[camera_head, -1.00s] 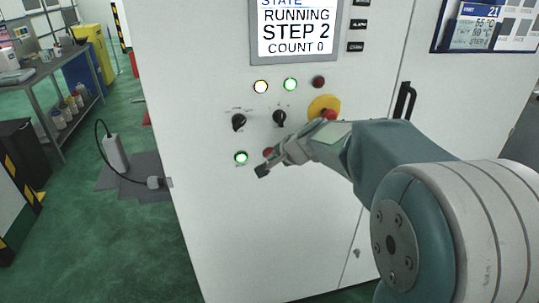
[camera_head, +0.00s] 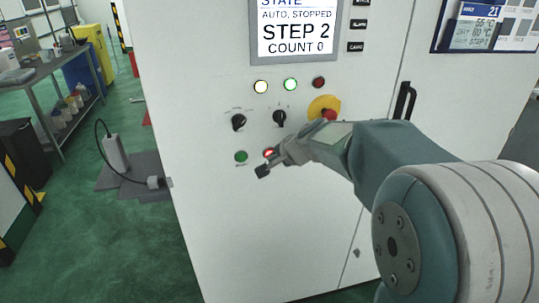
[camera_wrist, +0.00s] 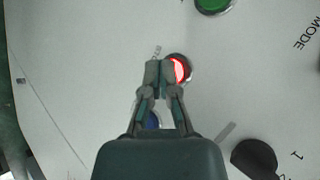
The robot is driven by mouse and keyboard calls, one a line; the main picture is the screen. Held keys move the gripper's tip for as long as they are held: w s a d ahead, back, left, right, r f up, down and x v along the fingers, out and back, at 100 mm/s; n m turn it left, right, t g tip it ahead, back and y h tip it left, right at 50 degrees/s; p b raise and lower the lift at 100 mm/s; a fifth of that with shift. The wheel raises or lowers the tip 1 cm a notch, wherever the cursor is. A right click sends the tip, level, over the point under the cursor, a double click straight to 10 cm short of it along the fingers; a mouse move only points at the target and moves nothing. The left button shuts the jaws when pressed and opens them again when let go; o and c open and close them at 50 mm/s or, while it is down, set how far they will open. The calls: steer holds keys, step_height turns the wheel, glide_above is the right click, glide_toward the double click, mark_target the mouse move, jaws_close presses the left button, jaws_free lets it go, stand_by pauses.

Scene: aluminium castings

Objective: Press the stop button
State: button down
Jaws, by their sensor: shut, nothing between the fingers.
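The stop button (camera_head: 269,153) glows red low on the white cabinet front, partly hidden by my gripper in the head view. In the wrist view the lit red button (camera_wrist: 179,70) shows just right of my fingertips. My gripper (camera_head: 265,171) is shut and empty, its fingertips at the button; it also shows in the wrist view (camera_wrist: 159,72). The fingertips overlap the button's edge in the picture; I cannot tell whether they touch it. The screen (camera_head: 295,28) reads "AUTO, STOPPED", "STEP 2", "COUNT 0".
An unlit green button (camera_head: 241,157) sits left of the stop button. Two black selector knobs (camera_head: 239,122) and a red emergency button on a yellow disc (camera_head: 317,104) are above. A blue button (camera_wrist: 153,121) shows behind my fingers in the wrist view.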

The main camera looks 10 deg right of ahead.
steer(key=shift+s, duration=0.5)
steer(key=shift+s, duration=2.5)
